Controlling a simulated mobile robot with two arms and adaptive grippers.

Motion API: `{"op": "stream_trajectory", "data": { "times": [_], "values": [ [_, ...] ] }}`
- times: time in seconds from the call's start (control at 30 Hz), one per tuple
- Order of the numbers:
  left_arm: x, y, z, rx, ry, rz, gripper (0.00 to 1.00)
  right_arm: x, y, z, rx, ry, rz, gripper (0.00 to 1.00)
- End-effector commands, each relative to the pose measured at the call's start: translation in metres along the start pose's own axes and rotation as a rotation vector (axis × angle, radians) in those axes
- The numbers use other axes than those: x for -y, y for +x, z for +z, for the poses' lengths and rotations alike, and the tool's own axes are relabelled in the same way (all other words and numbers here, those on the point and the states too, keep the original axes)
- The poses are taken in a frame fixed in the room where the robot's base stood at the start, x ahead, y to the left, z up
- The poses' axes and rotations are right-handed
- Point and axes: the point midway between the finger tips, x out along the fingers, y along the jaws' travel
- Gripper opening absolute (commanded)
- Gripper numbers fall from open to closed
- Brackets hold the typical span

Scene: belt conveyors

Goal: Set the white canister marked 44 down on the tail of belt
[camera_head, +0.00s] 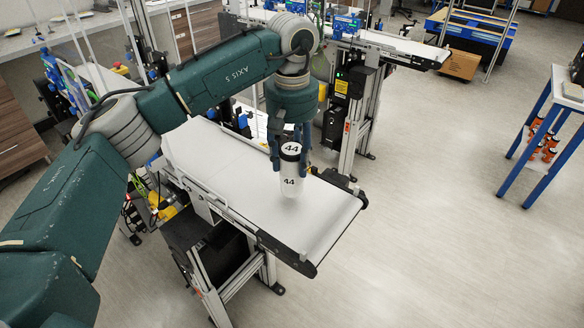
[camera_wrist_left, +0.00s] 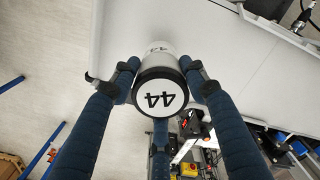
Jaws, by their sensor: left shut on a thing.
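The white canister marked 44 (camera_head: 289,182) has a black band near its top and is upright in the head view. My left gripper (camera_head: 290,152) is shut on it from above, with fingers on both sides of its upper part. The canister is over the near end of the white belt (camera_head: 325,215); I cannot tell whether its base touches the surface. In the left wrist view the canister's lid (camera_wrist_left: 160,98) shows the number 44 between the blue fingers (camera_wrist_left: 165,80). My right gripper is not in view.
A second belt conveyor (camera_head: 400,45) runs behind. A blue-framed stand (camera_head: 540,125) with orange items is at the right. The floor right of the belt is clear.

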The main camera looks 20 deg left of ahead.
Motion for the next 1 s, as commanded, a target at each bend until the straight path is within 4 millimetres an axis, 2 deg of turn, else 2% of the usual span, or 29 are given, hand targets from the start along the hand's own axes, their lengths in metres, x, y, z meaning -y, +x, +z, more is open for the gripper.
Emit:
{"op": "stream_trajectory", "data": {
  "times": [0.13,0.27,0.4,0.63,0.67,0.73,1.0],
  "values": [
    [0.001,0.021,0.001,0.004,-0.001,-0.002,0.1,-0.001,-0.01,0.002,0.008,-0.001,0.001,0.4],
    [0.001,0.037,0.001,0.003,0.0,-0.001,0.1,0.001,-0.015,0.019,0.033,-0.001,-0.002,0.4],
    [0.0,0.041,0.0,0.0,0.0,0.0,0.1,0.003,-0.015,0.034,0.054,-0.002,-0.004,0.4],
    [0.0,0.043,0.0,0.0,0.0,-0.001,0.1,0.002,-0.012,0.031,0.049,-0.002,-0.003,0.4],
    [0.001,0.043,0.001,0.001,0.001,-0.001,0.48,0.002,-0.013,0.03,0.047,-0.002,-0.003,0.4],
    [0.001,0.043,0.001,0.001,0.0,-0.001,0.62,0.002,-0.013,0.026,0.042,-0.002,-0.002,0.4],
    [0.0,0.042,0.001,0.001,0.0,-0.001,0.63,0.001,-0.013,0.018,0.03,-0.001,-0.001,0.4]
  ]
}}
